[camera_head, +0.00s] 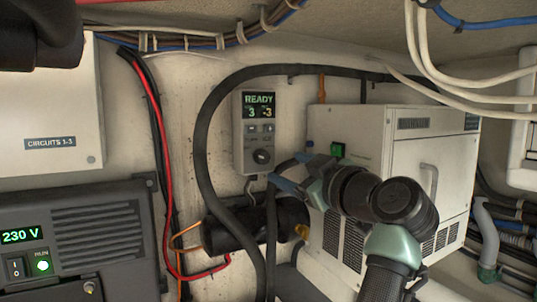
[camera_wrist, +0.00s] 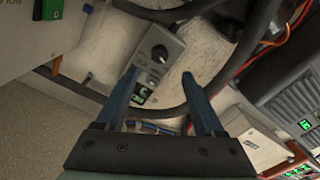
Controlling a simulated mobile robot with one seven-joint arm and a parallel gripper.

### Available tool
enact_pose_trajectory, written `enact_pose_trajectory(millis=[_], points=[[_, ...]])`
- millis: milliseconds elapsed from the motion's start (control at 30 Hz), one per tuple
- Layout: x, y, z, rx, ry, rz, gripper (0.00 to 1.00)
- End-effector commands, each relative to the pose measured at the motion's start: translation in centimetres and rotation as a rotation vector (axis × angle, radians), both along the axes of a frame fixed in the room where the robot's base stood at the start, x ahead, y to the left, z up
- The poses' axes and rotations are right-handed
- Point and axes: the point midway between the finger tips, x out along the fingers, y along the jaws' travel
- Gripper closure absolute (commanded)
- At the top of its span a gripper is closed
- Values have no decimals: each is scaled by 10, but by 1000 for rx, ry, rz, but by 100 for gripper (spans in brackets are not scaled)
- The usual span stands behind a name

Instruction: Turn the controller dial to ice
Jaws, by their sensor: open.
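The controller (camera_head: 241,130) is a grey upright box on the back wall. Its screen (camera_head: 259,105) reads READY, with a 3 at left and a 3 at right. The round dark dial (camera_head: 262,156) sits low on its face; a pale mark shows on it, but the setting labels are too small to read. In the wrist view the controller (camera_wrist: 175,50) appears turned, with its dial (camera_wrist: 159,52) beyond the fingertips. My gripper (camera_head: 288,169) has blue fingers, open and empty, in front of and right of the dial. In the wrist view my gripper (camera_wrist: 159,73) straddles the controller's image, apart from the dial.
A thick black hose (camera_head: 201,150) loops around the controller. A white vented unit (camera_head: 430,160) stands right, a 230 V inverter (camera_head: 100,235) lower left, and a circuits box (camera_head: 60,115) upper left. A dark cylinder (camera_head: 225,235) lies below. White cables (camera_head: 425,60) hang upper right.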

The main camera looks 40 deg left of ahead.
Motion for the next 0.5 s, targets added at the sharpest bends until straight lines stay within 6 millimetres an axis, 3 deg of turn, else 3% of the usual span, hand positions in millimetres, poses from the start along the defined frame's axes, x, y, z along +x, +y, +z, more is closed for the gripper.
enact_pose_trajectory(millis=[200, 500], points=[[18, 45, 6, 0, 2, 1, 30], [32, 77, 2, 0, 1, -1, 30]])
